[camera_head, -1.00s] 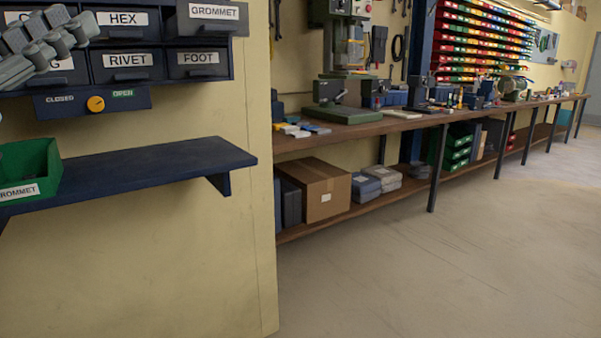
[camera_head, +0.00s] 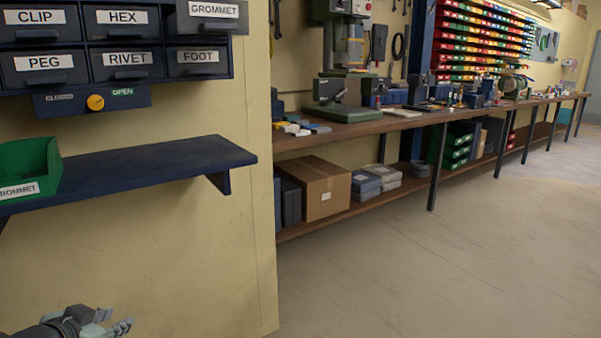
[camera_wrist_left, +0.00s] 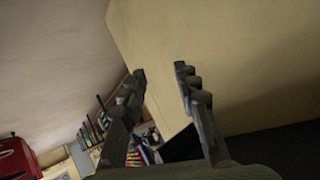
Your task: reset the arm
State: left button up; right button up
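My left gripper (camera_head: 114,320) is low at the bottom left of the head view, in front of the yellow wall and below the blue shelf. Its fingers point right. In the left wrist view the two fingers (camera_wrist_left: 162,78) stand apart with nothing between them, so it is open and empty. My right gripper is in neither view.
A dark drawer cabinet (camera_head: 125,42) hangs at top left; its GROMMET drawer (camera_head: 213,22) juts out. A green GROMMET bin (camera_head: 30,165) sits on the blue shelf (camera_head: 150,165). A long workbench (camera_head: 370,128) runs along the right wall. The floor (camera_head: 430,270) is clear.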

pick_arm(q)
jog(key=s+a+f+m+g+y, duration=0.1)
jog(key=s+a+f+g+y, duration=0.2)
jog(key=s+f, duration=0.8)
jog(key=s+a+f+g+y, duration=0.1)
jog(key=s+a+f+g, duration=0.25)
jog(key=s+f, duration=0.7)
jog(key=d+f+n+h, duration=0.1)
jog(key=d+f, duration=0.2)
jog(key=d, duration=0.5)
jog(key=d+f+n+g+h, duration=0.1)
jog(key=d+f+h, duration=0.1)
jog(key=d, duration=0.5)
jog(key=shift+s+d+f+n+h, duration=0.35)
jog(key=shift+s+f+n, duration=0.1)
jog(key=shift+f, duration=0.15)
